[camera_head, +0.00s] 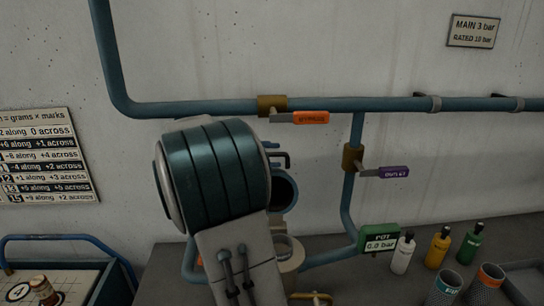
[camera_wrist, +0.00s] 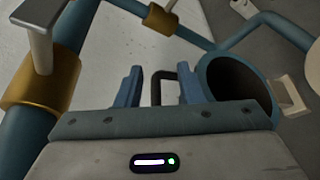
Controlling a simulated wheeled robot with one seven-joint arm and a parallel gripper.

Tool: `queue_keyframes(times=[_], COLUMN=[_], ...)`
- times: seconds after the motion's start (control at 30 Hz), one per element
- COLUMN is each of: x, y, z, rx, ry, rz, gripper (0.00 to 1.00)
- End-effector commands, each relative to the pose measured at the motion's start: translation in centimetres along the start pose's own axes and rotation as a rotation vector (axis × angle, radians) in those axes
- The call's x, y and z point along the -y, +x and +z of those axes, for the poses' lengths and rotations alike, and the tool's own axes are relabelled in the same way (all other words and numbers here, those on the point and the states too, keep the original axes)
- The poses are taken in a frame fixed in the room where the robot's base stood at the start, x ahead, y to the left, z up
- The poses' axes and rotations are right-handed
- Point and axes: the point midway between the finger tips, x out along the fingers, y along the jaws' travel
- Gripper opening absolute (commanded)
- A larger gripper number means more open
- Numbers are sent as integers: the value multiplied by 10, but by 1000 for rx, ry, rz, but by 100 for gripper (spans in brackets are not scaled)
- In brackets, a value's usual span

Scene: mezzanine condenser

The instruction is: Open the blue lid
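A blue round vessel with a dark open mouth (camera_wrist: 238,84) is at the right in the wrist view. Part of this mouth (camera_head: 283,190) shows beside my arm in the head view. A black U-shaped handle (camera_wrist: 163,78) stands just left of the mouth, and it also shows in the head view (camera_head: 281,158). The lid's own face is not clearly visible; my arm and gripper may hide it. My gripper (camera_wrist: 160,74) has its two blue fingers apart, with the handle seen between them. I cannot tell whether they touch it.
Blue pipes carry an orange-tagged valve lever (camera_head: 311,118) above and a purple-tagged one (camera_head: 393,172) right. A green gauge (camera_head: 379,241) reads 0.0 bar. Bottles (camera_head: 438,245) and cups (camera_head: 487,286) stand on the bench right. A blue-railed tray (camera_head: 117,284) is at lower left.

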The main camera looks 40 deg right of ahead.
Motion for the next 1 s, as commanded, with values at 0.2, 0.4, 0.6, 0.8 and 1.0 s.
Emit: queue_keyframes(times=[0.2,0.4,0.6,0.8,1.0], x=[2,1,1,0,0], y=[-44,-89,-120,-131,-131], z=[-2,-2,-1,0,0], rx=[-6,-5,-3,-2,-1], ry=[1,0,0,0,0], rz=[3,2,1,0,0], gripper=[34,34,34,34,34])
